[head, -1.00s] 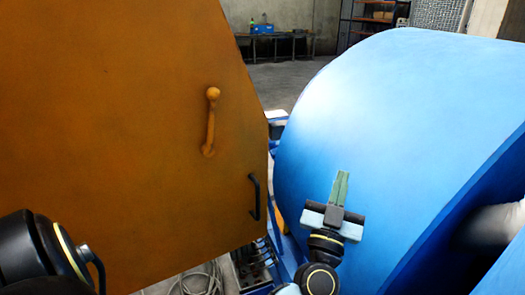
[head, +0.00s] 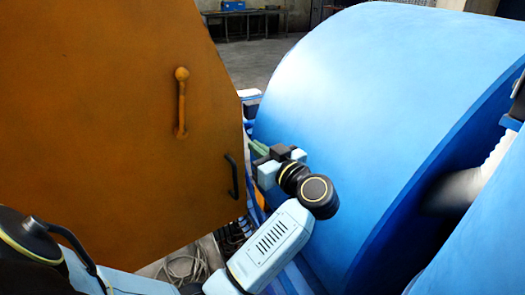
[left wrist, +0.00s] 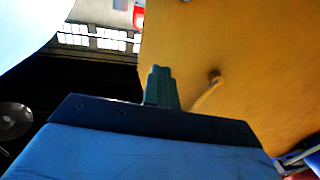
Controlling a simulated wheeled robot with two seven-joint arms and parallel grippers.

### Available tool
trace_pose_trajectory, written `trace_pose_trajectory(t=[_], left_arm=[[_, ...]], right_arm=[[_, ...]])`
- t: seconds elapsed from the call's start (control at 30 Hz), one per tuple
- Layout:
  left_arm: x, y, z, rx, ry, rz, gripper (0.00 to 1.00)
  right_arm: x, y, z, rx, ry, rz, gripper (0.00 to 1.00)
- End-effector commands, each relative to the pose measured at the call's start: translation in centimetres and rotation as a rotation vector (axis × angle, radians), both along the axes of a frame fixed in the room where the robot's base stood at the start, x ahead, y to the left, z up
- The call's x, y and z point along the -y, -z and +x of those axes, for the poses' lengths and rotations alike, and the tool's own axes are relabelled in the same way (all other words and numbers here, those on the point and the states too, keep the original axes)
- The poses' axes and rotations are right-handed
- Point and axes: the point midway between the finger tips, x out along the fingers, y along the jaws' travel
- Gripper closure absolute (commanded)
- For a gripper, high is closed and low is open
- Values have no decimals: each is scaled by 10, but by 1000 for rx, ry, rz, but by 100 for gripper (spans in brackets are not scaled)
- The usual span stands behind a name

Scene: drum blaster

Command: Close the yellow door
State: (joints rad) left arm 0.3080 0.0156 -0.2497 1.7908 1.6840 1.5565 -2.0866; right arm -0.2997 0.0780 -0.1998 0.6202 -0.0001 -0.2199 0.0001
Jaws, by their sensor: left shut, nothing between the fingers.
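The yellow door (head: 100,120) is a large orange-yellow panel filling the left of the head view. It bears a yellow lever handle (head: 181,103) and a black pull handle (head: 233,177) near its right edge. It stands open beside the big blue drum housing (head: 370,110). My left gripper (head: 257,149) is between the door's right edge and the housing, its shut green fingers pointing left towards the door. In the left wrist view the shut fingers (left wrist: 162,88) are empty, with the door (left wrist: 240,60) and lever handle (left wrist: 208,92) beyond. Whether they touch the door is unclear. My right gripper is not visible.
The blue housing stands close on the right of my left gripper. Coiled cable (head: 185,268) lies on the floor below the door. A table (head: 243,20) with a blue box stands far back, with open floor before it.

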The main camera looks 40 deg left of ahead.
Motion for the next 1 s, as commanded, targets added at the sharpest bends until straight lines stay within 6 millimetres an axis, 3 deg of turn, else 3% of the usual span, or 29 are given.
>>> trace_pose_trajectory(t=[0.2, 0.4, 0.6, 1.0], left_arm=[[-47, -1, 14, 2, -1, 6, 100], [-77, -1, 24, 2, 0, 4, 100], [-90, -1, 29, 3, 1, 2, 100], [-92, -1, 29, 3, 1, 1, 100]], right_arm=[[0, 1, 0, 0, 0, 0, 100], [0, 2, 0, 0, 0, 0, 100], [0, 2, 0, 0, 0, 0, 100], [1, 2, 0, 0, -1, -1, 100]])
